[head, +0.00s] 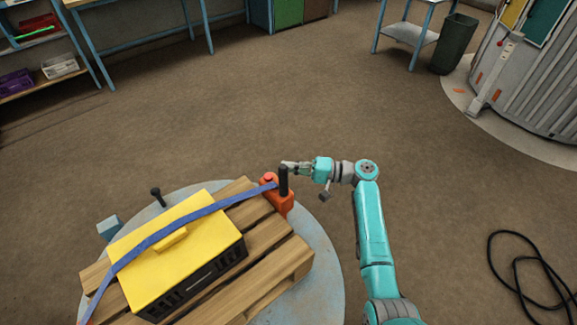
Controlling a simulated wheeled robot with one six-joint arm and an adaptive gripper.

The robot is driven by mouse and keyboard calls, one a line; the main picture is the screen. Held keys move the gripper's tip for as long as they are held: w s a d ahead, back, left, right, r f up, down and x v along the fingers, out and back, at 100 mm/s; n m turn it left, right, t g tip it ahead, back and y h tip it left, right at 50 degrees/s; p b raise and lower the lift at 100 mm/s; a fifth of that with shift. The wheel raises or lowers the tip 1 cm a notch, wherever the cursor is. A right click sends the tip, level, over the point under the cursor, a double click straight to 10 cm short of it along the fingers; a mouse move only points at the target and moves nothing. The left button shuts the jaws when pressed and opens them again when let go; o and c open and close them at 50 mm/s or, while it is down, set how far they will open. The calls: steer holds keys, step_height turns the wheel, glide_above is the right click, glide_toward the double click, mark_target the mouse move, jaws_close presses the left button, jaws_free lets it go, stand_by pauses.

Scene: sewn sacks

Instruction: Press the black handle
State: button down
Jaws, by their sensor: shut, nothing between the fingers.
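A black handle (284,181) stands upright at an orange-red tensioner (284,204) on the right corner of a wooden pallet (270,285). A blue strap (190,224) runs from the tensioner over a yellow case (150,268) on the pallet. My gripper (286,164) is shut and empty, its fingertips at the top of the black handle. I cannot tell whether they touch it.
The pallet rests on a round grey platform (326,285). A black-knobbed lever (157,195) and a blue-grey block (110,227) are at its left. A black cable (520,262) lies at right. A bin (456,43) stands farther back. The middle floor is clear.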

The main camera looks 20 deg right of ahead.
mark_target(286, 177)
steer(key=shift+n+y, duration=0.8)
steer(key=shift+n, duration=0.1)
steer(key=shift+s+d+f, duration=0.15)
steer(key=shift+s+d, duration=0.1)
steer(key=shift+s, duration=0.6)
steer(key=shift+s+d+f, duration=0.2)
steer(key=shift+s+d, duration=0.1)
steer(key=shift+s, duration=0.55)
steer(key=shift+s+d+f, duration=0.15)
steer(key=shift+s+d, duration=0.1)
steer(key=shift+s, duration=0.6)
steer(key=shift+s+f, duration=0.15)
steer(key=shift+s, duration=0.15)
steer(key=shift+s+f, duration=0.1)
steer(key=shift+f, duration=0.1)
